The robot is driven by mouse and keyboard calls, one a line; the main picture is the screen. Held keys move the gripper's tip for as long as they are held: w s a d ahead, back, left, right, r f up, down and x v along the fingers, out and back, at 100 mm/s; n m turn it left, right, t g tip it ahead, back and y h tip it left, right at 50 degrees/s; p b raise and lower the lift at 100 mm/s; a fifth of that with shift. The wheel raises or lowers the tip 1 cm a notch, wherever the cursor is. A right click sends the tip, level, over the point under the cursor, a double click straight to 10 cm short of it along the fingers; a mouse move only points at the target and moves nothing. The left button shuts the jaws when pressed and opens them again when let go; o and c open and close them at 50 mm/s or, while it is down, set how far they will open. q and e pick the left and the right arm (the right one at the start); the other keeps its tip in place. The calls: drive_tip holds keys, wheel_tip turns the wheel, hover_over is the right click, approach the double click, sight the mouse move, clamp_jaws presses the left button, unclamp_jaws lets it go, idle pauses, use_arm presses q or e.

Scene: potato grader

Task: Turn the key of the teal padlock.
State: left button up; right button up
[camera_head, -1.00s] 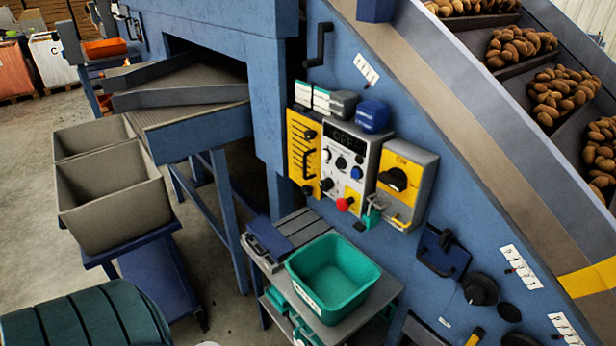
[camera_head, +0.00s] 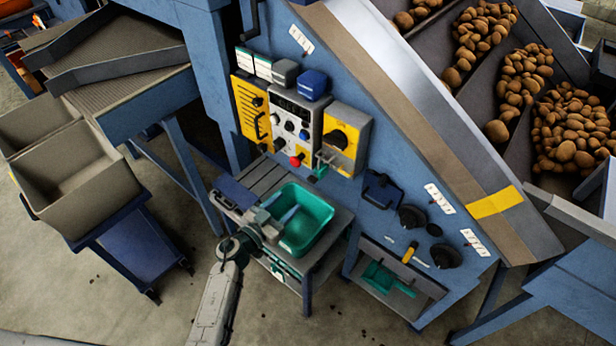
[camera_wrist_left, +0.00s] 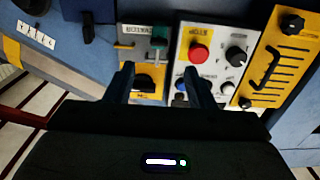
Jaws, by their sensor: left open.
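The small teal padlock (camera_head: 319,171) hangs at the lower left of the yellow switch box (camera_head: 356,133) on the machine's control panel. In the left wrist view the padlock (camera_wrist_left: 158,39) shows as a teal block beside the yellow plate, above the gap between my fingers. Its key is too small to make out. My left gripper (camera_head: 283,208) is open and empty, in front of and below the panel, over the teal bin. In the left wrist view my left gripper (camera_wrist_left: 159,72) points toward the panel, apart from the padlock. My right gripper is out of view.
A red button (camera_head: 296,160) and several knobs sit left of the padlock. A teal bin (camera_head: 325,222) stands on a small table below. Grey crates (camera_head: 85,185) stand at left; potatoes (camera_head: 570,125) lie in the conveyor at right.

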sight(310, 182)
use_arm(q)
drive_tip(key=x, duration=1)
drive_tip(key=shift+w+d, duration=0.2)
drive_tip(key=shift+w, duration=0.05)
drive_tip(key=c, duration=1)
